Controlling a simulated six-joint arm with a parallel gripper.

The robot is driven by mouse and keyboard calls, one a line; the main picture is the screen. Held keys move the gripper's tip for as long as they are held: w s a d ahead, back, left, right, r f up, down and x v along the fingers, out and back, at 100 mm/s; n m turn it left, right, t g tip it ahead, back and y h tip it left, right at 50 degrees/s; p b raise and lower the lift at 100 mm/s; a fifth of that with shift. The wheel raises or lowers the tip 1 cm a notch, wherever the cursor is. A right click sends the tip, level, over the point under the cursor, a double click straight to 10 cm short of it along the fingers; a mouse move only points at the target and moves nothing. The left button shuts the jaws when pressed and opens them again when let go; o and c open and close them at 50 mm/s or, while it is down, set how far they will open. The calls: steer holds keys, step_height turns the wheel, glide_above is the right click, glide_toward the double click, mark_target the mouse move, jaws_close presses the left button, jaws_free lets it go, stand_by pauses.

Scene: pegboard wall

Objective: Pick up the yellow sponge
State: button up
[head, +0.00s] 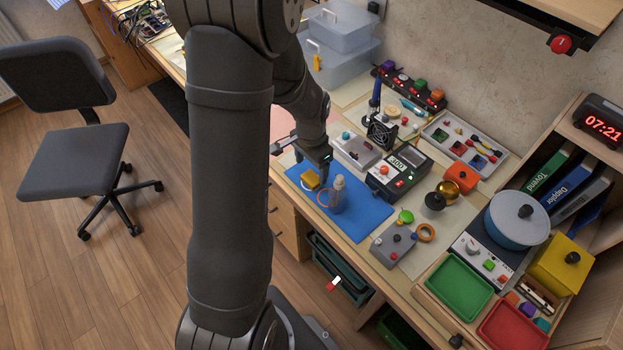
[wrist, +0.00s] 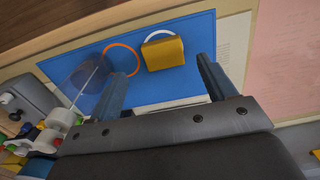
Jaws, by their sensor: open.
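The yellow sponge (head: 310,180) lies on the blue mat (head: 364,213) near the front edge of the bench. In the wrist view the sponge (wrist: 164,53) is a small yellow-brown block with a white curved band at its far side. My gripper (head: 299,164) is just above the mat by the sponge. In the wrist view my gripper (wrist: 161,69) is open, its two dark fingers apart, with the sponge between and just beyond the tips. Nothing is between the fingers, and contact with the sponge is not visible.
An orange ring (wrist: 123,58) lies on the mat close to the left finger. A clear bottle (head: 338,194) stands beside the ring. A black device with a display (head: 398,170) and a grey box (head: 357,150) stand behind the mat. The mat's right part is clear.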

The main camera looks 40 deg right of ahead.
mark_target(312, 178)
steer(key=shift+w+d+f, duration=0.1)
steer(key=shift+d+f, duration=0.05)
steer(key=shift+f, duration=1.15)
steer(key=shift+w+d+f, duration=0.1)
steer(key=shift+f, duration=1.15)
steer(key=shift+c, duration=0.5)
steer(key=c, duration=1)
steer(key=shift+r, duration=0.1)
step_height(312, 178, up, 10)
steer(key=shift+w+f, duration=0.1)
